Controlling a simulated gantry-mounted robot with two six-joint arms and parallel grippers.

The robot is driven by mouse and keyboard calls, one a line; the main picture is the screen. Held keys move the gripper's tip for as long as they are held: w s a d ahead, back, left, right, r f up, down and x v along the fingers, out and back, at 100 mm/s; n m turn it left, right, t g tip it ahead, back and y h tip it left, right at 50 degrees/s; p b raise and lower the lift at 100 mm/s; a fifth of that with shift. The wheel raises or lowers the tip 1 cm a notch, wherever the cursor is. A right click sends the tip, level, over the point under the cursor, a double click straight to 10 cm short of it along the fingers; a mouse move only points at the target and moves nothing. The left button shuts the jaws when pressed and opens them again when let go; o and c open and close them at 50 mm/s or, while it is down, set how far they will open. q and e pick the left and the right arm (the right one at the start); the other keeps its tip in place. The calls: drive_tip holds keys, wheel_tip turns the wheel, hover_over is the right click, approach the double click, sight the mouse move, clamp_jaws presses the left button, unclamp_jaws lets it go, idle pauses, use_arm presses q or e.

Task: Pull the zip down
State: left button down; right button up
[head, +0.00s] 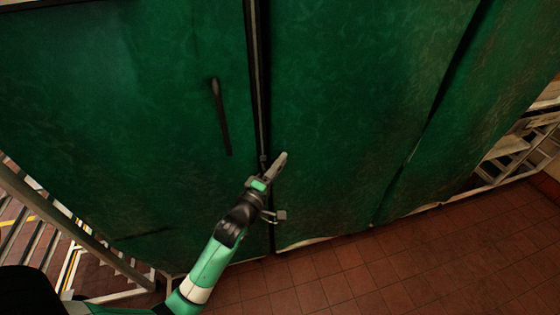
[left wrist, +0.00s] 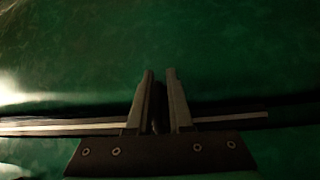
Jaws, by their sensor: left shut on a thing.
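A large green cover (head: 340,90) hangs in front of me. The zip (head: 257,70) runs down it as a dark line with pale edges, from the top of the head view to low on the cover. My left gripper (head: 272,164) is at the zip line, low on the cover. In the left wrist view its two fingers (left wrist: 160,78) stand on either side of a small dark piece, the zip pull (left wrist: 159,112), and are shut on it. The zip (left wrist: 50,127) crosses that view sideways, partly hidden by the gripper. My right gripper is not in view.
A slim dark strip (head: 221,115) shows on the cover left of the zip. Metal stair rails (head: 60,225) stand at the lower left. Red tiled floor (head: 400,255) lies below the cover's hem. A pale metal frame (head: 510,150) is at the right.

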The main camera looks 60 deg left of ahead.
use_arm(q)
wheel_tip(320, 180, down, 7)
drive_tip(key=b, duration=0.4)
drive_tip(key=shift+r, duration=0.15)
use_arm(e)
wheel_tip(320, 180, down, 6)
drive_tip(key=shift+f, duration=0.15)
use_arm(q)
drive_tip(key=c, duration=0.9)
unclamp_jaws()
drive_tip(key=shift+c, duration=0.2)
drive_tip(key=v, duration=1.1)
drive_tip(key=shift+s+d, duration=0.2)
